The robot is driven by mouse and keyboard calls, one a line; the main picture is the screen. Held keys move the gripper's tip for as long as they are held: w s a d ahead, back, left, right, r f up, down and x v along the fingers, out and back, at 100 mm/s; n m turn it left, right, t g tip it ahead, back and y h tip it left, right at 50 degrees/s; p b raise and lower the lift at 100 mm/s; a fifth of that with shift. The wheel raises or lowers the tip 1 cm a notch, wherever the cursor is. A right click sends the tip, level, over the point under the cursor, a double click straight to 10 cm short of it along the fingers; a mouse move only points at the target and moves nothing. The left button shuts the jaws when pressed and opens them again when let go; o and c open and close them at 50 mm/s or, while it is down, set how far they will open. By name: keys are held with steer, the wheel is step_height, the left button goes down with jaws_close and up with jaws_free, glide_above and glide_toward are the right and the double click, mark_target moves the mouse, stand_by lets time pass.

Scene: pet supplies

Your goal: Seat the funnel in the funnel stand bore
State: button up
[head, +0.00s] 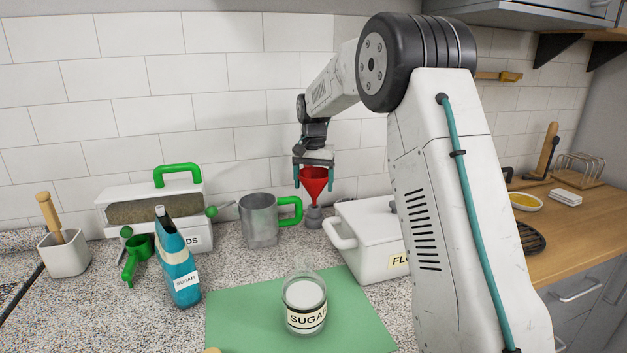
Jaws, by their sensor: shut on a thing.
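A red funnel (315,182) is held upright between the two teal fingers of my gripper (313,176), wide end up. My gripper is shut on it near its wide part and points down. A small grey stand (314,216), which looks like the funnel stand, is directly below the funnel on the counter. The funnel's lower tip meets the top of the stand in the picture. I cannot tell whether the tip is inside the bore or just above it; the bore itself is hidden.
A metal mug with a green handle (259,218) stands close left of the stand. A white lidded flour box (366,242) is close on the right. In front are a sugar jar (304,302) on a green mat (235,320) and a blue sugar bag (178,265).

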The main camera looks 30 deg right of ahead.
mark_target(313, 195)
steer(key=shift+f, duration=1.85)
steer(key=o, duration=1)
steer(key=shift+c, duration=0.2)
step_height(313, 195, up, 8)
steer(key=shift+f, duration=0.1)
steer(key=s+a+r+n, duration=0.1)
steer(key=s+a+r, duration=0.2)
steer(key=s, duration=0.4)
steer(key=s+a+r+n, duration=0.1)
steer(key=s+a+r, duration=0.15)
steer(key=s, duration=0.35)
steer(key=s+a+r+n, duration=0.2)
steer(key=s+a+r, duration=0.1)
steer(key=s, duration=0.4)
steer(key=s+a+f+n, duration=0.2)
steer(key=s+f, duration=0.2)
steer(key=s, duration=0.8)
steer(key=s+a+f+n+t, duration=0.1)
steer(key=s+a+f+n, duration=0.1)
steer(key=s, duration=1.1)
step_height(313, 195, down, 2)
steer(key=shift+s+a+f, duration=0.1)
steer(key=shift+s+a, duration=0.15)
steer(key=shift+a, duration=0.5)
